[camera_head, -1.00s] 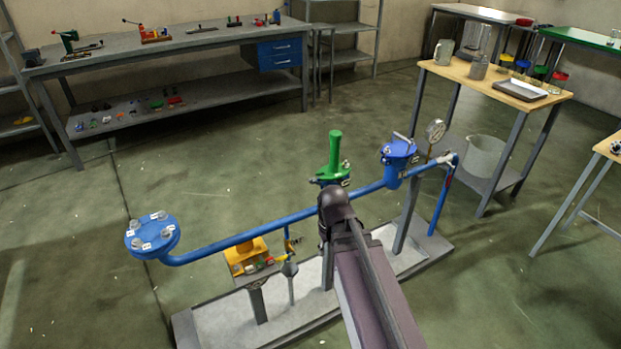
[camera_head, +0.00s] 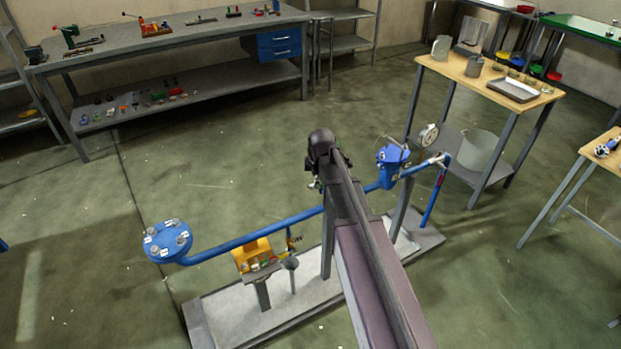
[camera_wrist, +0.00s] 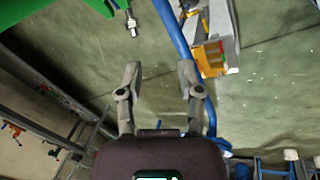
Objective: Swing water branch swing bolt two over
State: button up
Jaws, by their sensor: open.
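My gripper (camera_wrist: 159,72) is open and empty in the wrist view, its two fingers spread over the floor. A metal bolt with a nut (camera_wrist: 132,25) hangs from a green part (camera_wrist: 88,6) at the top of the wrist view, beyond the left fingertip and apart from it. I cannot tell which numbered bolt this is. In the head view my arm covers the middle of the blue pipe (camera_head: 255,236) and hides the green fitting and my fingers. A blue capped pot (camera_head: 392,165) stands to the right on the pipe.
A blue flange with several bolts (camera_head: 168,240) ends the pipe at left. A yellow box (camera_head: 252,254) sits below the pipe, above the skid base (camera_head: 235,318).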

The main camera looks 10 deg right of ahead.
aim_at(311, 186)
jog(key=w+r+n, duration=0.1)
jog(key=w+r+n+p, duration=0.1)
jog(key=w, duration=0.1)
jog(key=shift+w+r, duration=0.1)
jog(key=shift+r, duration=0.15)
jog(key=shift+f, duration=0.15)
jog(key=b+x, duration=1.2)
jog(key=x, duration=0.1)
jog(key=shift+w+f+b, duration=0.15)
jog(key=shift+w+b, duration=0.1)
jog(key=shift+b, duration=0.15)
dwell(0.4)
dwell(0.4)
grip_shut()
